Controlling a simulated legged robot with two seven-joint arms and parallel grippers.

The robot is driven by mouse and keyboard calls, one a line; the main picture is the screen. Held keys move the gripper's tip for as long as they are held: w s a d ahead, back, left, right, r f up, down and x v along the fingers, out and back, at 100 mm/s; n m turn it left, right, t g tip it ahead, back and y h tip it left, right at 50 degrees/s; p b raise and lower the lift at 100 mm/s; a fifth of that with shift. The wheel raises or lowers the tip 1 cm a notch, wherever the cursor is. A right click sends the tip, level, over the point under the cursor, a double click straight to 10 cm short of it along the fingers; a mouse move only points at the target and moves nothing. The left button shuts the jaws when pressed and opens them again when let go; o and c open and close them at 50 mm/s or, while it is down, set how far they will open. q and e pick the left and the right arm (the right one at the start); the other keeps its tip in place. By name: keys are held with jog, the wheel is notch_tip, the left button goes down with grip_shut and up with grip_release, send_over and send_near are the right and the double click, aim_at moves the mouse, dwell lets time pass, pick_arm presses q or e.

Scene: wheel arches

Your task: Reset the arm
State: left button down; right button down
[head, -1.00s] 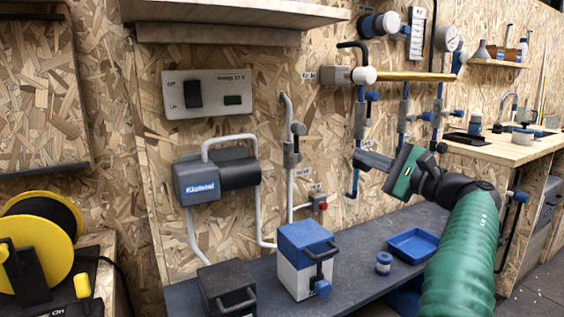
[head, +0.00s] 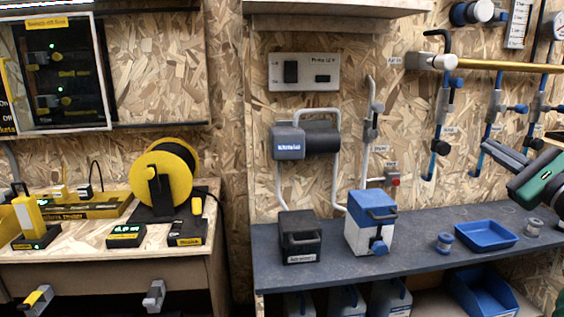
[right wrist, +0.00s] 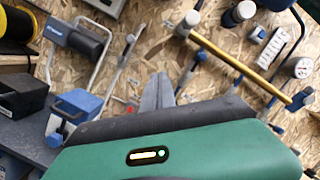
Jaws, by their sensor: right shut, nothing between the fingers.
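My right gripper (head: 466,145) comes in from the right edge of the head view, with a green and dark body and grey fingers. The fingers are closed with nothing between them, held in front of the chipboard wall near the blue-ended pipes. In the right wrist view the grey fingers (right wrist: 158,92) lie together and point toward the wall, over the green housing. The rest of my right arm is almost wholly out of the head view. My left gripper is not in view.
A dark bench (head: 330,258) carries a black box (head: 300,240), a blue-and-white box (head: 369,225) and a blue tray (head: 486,235). A brass pipe (head: 500,66) runs along the wall. A yellow reel (head: 160,178) stands on the left table. The bench front is free.

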jog(key=w+d+f+m+h+p, duration=0.1)
jog(key=d+f+m+h, duration=0.2)
jog(key=m, duration=0.7)
jog(key=w+d+f+m+h+p, duration=0.1)
jog(key=w+f+m+h, duration=0.15)
jog(key=m+h, duration=0.45)
jog(key=s+a+f+m+g+y+p, duration=0.15)
jog(key=a+f+m+g, duration=0.35)
jog(key=f+m, duration=0.6)
jog(key=s+a+f+m+g+p, duration=0.25)
jog(key=a+f+m, duration=0.55)
jog(key=f, duration=0.4)
jog(key=s+a+f+m+g+y+p, duration=0.1)
jog(key=s+a+f+m+g+y, duration=0.1)
jog(key=s+a+f+m+g, duration=0.6)
jog(key=s+a+f+m+g+y+p, duration=0.1)
jog(key=s+a+f+m+g+y, duration=0.15)
jog(key=s+a+f, duration=1.05)
notch_tip(320, 180, up, 42)
jog(key=s+d+p, duration=0.2)
jog(key=d+p, duration=0.1)
jog(key=p, duration=3.4)
jog(key=shift+s+r+m+t+p, duration=0.2)
jog(key=shift+s+m+t+p, duration=0.1)
jog(key=shift+s+m+p, duration=0.1)
